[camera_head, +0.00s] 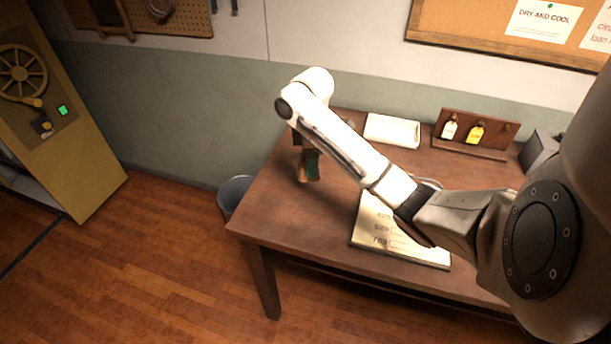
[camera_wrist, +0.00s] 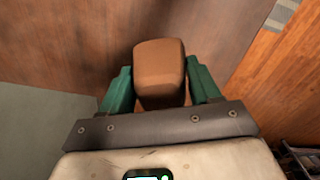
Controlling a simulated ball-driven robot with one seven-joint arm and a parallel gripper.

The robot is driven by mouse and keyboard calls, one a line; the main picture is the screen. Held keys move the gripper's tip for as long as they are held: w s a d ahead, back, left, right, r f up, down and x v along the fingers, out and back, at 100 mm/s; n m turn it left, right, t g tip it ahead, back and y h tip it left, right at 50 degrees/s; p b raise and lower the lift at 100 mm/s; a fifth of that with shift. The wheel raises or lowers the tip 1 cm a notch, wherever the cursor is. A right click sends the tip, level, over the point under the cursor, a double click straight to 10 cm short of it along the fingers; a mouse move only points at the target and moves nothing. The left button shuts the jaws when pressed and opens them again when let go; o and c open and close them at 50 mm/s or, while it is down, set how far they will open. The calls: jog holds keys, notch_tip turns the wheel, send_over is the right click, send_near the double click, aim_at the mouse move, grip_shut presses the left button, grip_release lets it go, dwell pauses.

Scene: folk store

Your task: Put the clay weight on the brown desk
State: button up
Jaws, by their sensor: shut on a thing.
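The clay weight (camera_wrist: 160,72) is a brown block with rounded edges, held between the green fingers of my gripper (camera_wrist: 161,95) in the wrist view. In the head view my gripper (camera_head: 309,166) points down over the left part of the brown desk (camera_head: 272,215), with the clay weight (camera_head: 303,172) showing at its fingers. The weight is close to the desk top; I cannot tell whether it touches. The desk top also fills much of the wrist view (camera_wrist: 90,40).
An open ledger (camera_head: 385,235) lies on the desk under my arm. A white tray (camera_head: 392,130) and a key rack (camera_head: 475,133) stand at the back. A bin (camera_head: 233,192) stands left of the desk, and a yellow safe (camera_head: 70,125) farther left. The desk's left front corner is bare.

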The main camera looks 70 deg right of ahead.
jog(key=w+d+f, duration=0.1)
jog(key=f, duration=0.1)
jog(key=w+d+f, duration=0.1)
jog(key=f, duration=0.1)
jog(key=w+d+f, duration=0.1)
jog(key=d, duration=0.1)
jog(key=shift+w+f+b, duration=0.2)
jog(key=shift+f+b, duration=0.2)
jog(key=shift+d+f, duration=0.15)
jog(key=shift+f, duration=0.1)
jog(key=shift+f+p, duration=0.45)
jog(key=shift+f, duration=1)
jog(key=shift+f, duration=0.15)
jog(key=o, duration=1.3)
notch_tip(320, 180, up, 12)
jog(key=shift+w+r+b, duration=0.1)
jog(key=shift+r+b, duration=0.1)
jog(key=shift+b, duration=0.25)
